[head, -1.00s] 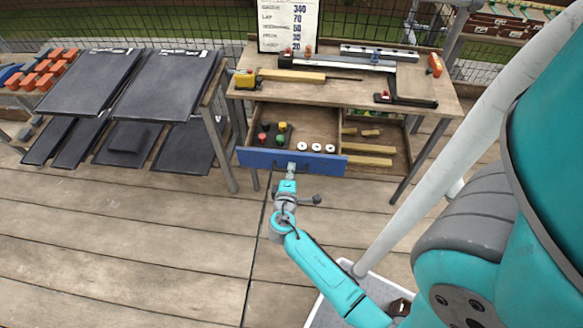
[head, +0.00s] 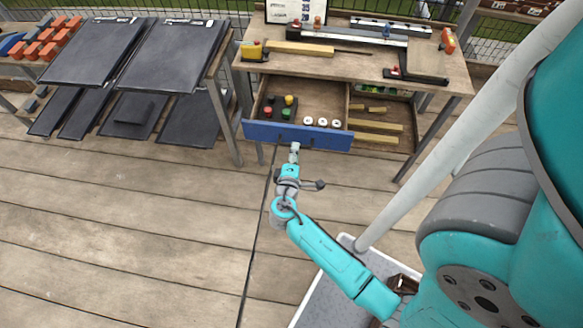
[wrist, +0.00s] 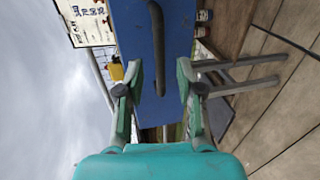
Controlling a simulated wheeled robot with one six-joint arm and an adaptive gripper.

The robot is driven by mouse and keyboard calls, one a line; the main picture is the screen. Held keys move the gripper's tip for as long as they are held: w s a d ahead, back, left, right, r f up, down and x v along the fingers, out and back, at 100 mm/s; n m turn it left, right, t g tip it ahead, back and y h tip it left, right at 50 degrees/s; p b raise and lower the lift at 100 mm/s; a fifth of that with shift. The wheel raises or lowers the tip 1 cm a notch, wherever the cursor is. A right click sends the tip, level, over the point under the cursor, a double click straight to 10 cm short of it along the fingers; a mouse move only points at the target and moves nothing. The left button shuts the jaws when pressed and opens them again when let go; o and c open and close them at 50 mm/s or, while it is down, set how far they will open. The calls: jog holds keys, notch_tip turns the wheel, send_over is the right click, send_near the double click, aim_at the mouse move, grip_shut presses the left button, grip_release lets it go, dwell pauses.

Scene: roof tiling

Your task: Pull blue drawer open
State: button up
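The blue drawer (head: 330,140) stands pulled out from under the workbench, its inside showing from above. Its blue front fills the upper middle of the wrist view (wrist: 178,35). The dark bar handle (wrist: 156,45) on that front runs lengthwise in the wrist view, one end near the space between my fingertips. My gripper (head: 294,148) is just in front of the drawer front. In the wrist view its two fingers (wrist: 160,82) are spread apart with nothing clamped between them. I cannot tell whether a finger touches the handle.
The drawer holds white rings (head: 321,122) and small coloured pieces (head: 289,100). The workbench (head: 350,68) carries tools and a yellow item (head: 252,50). A rack of dark panels (head: 175,55) stands left. The wooden deck (head: 130,230) is clear in front. A pale pole crosses at right.

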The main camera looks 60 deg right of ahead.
jog(key=v, duration=0.8)
jog(key=shift+f, duration=0.1)
dwell(0.5)
jog(key=s+a+f+t+y, duration=0.3)
jog(key=s+a+t+y, duration=0.1)
jog(key=s+a+y, duration=0.8)
jog(key=s+a+r+m+t+y, duration=0.1)
jog(key=s+a+r+m+t, duration=0.1)
jog(key=r, duration=0.7)
jog(key=s+a+r+m+t+y, duration=0.1)
jog(key=s+a+r+m+t, duration=0.1)
jog(key=s+a+r, duration=0.3)
notch_tip(320, 180, up, 4)
jog(key=shift+s+a+r+m+t, duration=0.15)
jog(key=shift+s+a+m+t, duration=0.15)
jog(key=shift+t, duration=0.2)
